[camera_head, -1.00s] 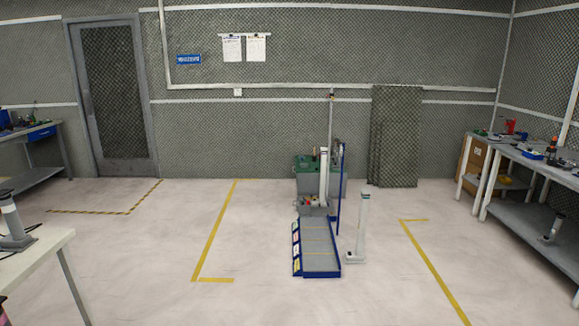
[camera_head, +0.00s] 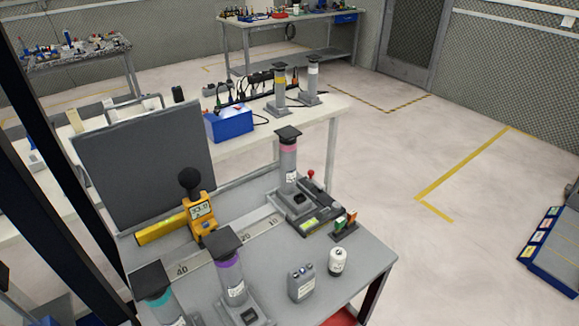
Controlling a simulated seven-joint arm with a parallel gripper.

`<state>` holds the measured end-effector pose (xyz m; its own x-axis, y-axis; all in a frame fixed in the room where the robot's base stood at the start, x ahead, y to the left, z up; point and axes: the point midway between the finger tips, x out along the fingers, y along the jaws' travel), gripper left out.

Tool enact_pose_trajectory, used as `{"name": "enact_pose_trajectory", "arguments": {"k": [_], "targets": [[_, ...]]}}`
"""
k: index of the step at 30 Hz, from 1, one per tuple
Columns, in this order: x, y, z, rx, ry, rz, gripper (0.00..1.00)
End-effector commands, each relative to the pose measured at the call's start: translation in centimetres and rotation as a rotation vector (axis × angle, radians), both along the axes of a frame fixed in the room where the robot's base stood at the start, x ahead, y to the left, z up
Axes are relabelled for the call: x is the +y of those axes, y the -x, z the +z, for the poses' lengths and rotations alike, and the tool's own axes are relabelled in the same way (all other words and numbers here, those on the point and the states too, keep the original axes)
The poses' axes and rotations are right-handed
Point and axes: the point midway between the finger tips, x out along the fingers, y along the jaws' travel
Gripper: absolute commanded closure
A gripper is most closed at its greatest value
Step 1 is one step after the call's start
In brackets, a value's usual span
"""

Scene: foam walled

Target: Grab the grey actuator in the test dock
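A grey upright cylinder (camera_head: 288,165) with a pink band and a dark square cap stands on a grey dock-like base (camera_head: 296,205). The base has a lit yellow-green panel and a red ball knob beside it. This looks like the actuator in the test dock, at the back right of the near grey bench. Similar grey cylinders stand at the front: one with a purple band (camera_head: 230,275) and one with a teal band (camera_head: 158,297), cut off by the lower edge. My gripper is not in view.
A white table (camera_head: 325,107) behind holds two more cylinders and a blue box (camera_head: 228,123).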

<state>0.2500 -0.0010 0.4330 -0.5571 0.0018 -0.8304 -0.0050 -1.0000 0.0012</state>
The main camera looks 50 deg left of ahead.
Motion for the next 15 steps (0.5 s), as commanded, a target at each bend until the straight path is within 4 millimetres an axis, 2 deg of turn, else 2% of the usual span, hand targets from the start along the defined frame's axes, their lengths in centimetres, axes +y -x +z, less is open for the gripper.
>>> {"name": "enact_pose_trajectory", "arguments": {"k": [13,15], "targets": [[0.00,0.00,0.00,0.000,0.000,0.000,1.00],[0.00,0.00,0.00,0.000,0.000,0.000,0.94]]}}
